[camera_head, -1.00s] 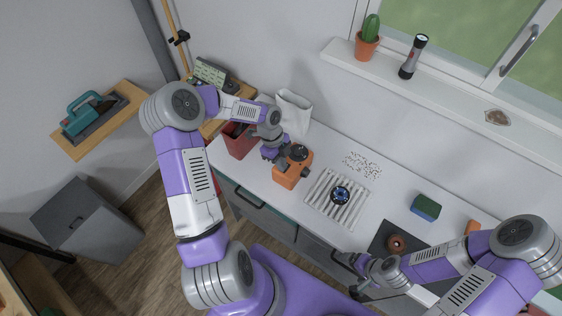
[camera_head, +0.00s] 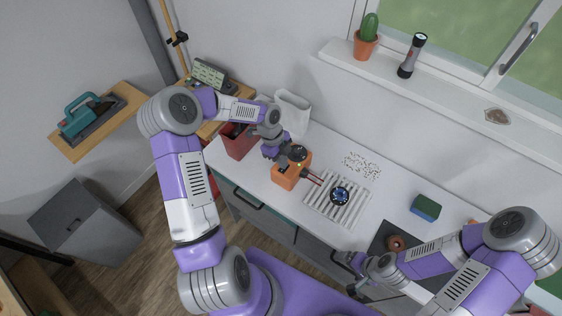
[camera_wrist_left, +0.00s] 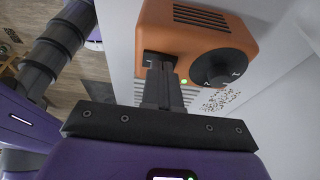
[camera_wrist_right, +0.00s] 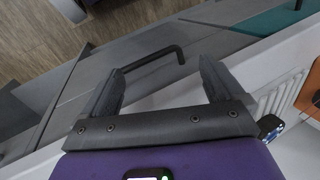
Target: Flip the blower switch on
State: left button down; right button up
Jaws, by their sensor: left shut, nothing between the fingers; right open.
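The orange blower (camera_head: 289,177) stands on the white worktop. In the left wrist view, the blower (camera_wrist_left: 195,35) shows top vents, a round black dial (camera_wrist_left: 218,68) and a lit green light (camera_wrist_left: 184,82). Dark reddish streaks (camera_head: 313,178) extend from its right side toward the slatted rack. My left gripper (camera_head: 284,159) is shut and empty. In the left wrist view its fingertips (camera_wrist_left: 160,65) are at the dark switch area on the blower's face and hide most of the switch. My right gripper (camera_wrist_right: 158,75) is open and empty, near the worktop's front edge.
A green-and-blue sponge (camera_head: 425,207) lies to the right.

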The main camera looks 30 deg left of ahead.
pick_arm(q)
jog(key=shift+r+p, duration=0.5)
jog(key=shift+r, duration=0.15)
jog(key=r+p, duration=0.2)
jog(key=shift+s+r, duration=0.2)
jog(key=shift+r, duration=0.2)
jog(key=s+v, duration=0.2)
jog(key=v, duration=0.7)
jog(key=shift+a+r, duration=0.25)
jog(key=shift+r, duration=0.1)
